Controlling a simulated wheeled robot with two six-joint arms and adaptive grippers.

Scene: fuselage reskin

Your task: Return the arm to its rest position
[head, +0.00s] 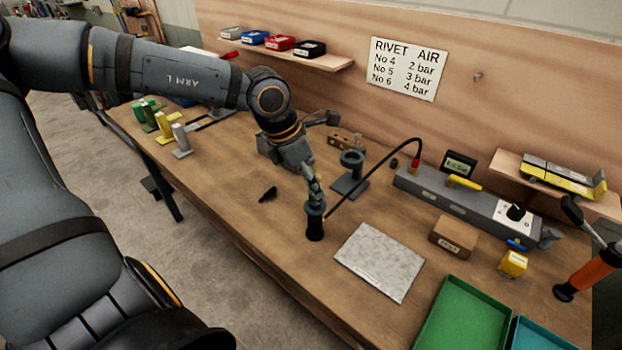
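My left arm reaches in from the left over the workbench (225,190). My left gripper (314,196) points down at the top of a dark upright cylindrical tool (314,225). Its fingers overlap the tool's top in the picture, and I cannot tell whether they grip it. The tool is on or just above the bench, left of a light grey sheet (380,262). A black cable runs from beside the tool up to a red connector (415,164). My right gripper is not in view.
A black holder (350,175) stands right behind the gripper. A small black part (268,194) lies nearby.

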